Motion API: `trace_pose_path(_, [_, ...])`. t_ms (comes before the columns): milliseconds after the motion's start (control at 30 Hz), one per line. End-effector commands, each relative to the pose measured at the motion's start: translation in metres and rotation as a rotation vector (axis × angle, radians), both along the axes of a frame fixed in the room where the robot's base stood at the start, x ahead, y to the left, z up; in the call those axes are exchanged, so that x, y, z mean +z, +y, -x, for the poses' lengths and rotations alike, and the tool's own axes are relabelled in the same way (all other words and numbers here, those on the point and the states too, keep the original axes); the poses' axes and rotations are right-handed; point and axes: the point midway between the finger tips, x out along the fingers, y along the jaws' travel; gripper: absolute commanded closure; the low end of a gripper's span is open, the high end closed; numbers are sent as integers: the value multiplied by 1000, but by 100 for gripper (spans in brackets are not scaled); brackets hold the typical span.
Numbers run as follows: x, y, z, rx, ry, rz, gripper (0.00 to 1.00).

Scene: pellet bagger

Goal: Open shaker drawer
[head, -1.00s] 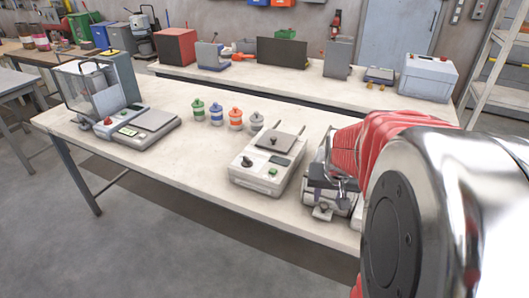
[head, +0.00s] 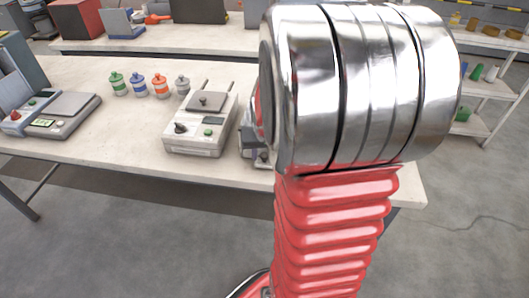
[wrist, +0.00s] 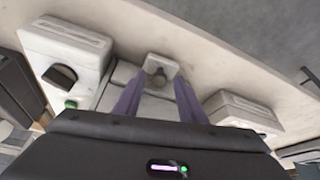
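In the wrist view, a small pale drawer-like block (wrist: 170,66) with a round grey knob (wrist: 158,77) shows just ahead of my gripper (wrist: 160,76). The two purple fingers stand apart, one on each side of the knob, with visible gaps. I cannot tell how far the knob lies from the fingertips in depth. In the head view my arm hides my gripper and most of the device beside that machine.
In the head view the bench (head: 70,146) also holds several coloured jars (head: 138,86) and a scale (head: 66,112) at left. In the wrist view another white box (wrist: 245,112) stands close to the right finger. Open floor (head: 130,245) lies in front of the bench.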

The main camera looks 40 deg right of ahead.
Motion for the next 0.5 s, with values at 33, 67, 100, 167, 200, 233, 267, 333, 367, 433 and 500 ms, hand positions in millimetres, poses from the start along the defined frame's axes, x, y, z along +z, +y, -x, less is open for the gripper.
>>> trace_pose_path(33, [0, 0, 0, 0, 0, 0, 67])
trace_pose_path(67, [0, 0, 0, 0, 0, 0, 69])
trace_pose_path(100, [0, 0, 0, 0, 0, 0, 72])
trace_pose_path(167, [0, 0, 0, 0, 0, 0, 76])
trace_pose_path(200, [0, 0, 0, 0, 0, 0, 79])
trace_pose_path(233, [0, 0, 0, 0, 0, 0, 81])
trace_pose_path(267, [0, 0, 0, 0, 0, 0, 83])
trace_pose_path(333, [0, 0, 0, 0, 0, 0, 88])
trace_pose_path(367, [0, 0, 0, 1, 0, 0, 90])
trace_pose_path(433, [0, 0, 0, 1, 0, 0, 95])
trace_pose_path(500, [0, 1, 0, 1, 0, 0, 100])
